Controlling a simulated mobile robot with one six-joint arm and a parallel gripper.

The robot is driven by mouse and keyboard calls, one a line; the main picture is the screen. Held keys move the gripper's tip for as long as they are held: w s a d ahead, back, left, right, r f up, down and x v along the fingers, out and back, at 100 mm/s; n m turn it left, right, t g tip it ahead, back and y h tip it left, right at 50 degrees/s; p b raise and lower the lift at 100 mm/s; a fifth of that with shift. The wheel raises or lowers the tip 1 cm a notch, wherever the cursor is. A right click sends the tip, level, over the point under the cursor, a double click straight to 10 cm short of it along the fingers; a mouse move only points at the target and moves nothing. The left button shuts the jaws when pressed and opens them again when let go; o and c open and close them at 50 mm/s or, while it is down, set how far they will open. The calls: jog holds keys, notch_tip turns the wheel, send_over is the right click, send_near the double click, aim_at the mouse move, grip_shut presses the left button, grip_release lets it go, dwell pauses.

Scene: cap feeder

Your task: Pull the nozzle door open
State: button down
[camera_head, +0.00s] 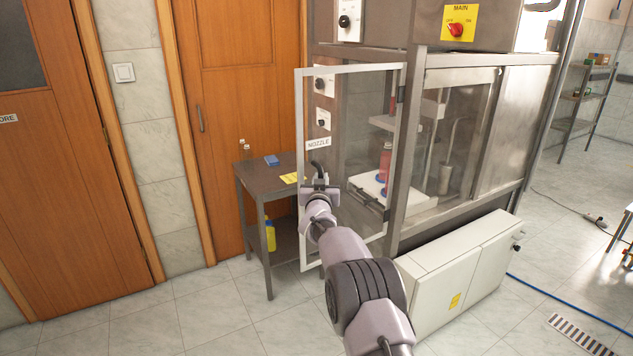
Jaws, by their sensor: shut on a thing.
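The nozzle door (350,112) is a clear panel in a pale frame with a "NOZZLE" label (318,143). It stands swung out from the steel cabinet (405,150), with its free edge to the left. My gripper (319,170) is at the door's free edge, just below the label. It is shut on the dark door handle (317,167), mostly hidden by my gripper and wrist. Behind the door, a red bottle (386,160) stands inside the cabinet.
A dark side table (262,171) with a blue item on top stands left of the door, close behind its free edge. A low white box (455,270) sits on the floor below the cabinet. The tiled floor at front left is clear.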

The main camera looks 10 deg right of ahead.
jog(key=c, duration=1.4)
grip_release()
jog(key=shift+o, duration=0.2)
jog(key=s+a+p, duration=0.1)
jog(key=s+a, duration=0.1)
jog(key=s, duration=1.5)
jog(key=shift+a+p, duration=0.3)
jog(key=shift+p, duration=0.1)
jog(key=shift+s, duration=0.1)
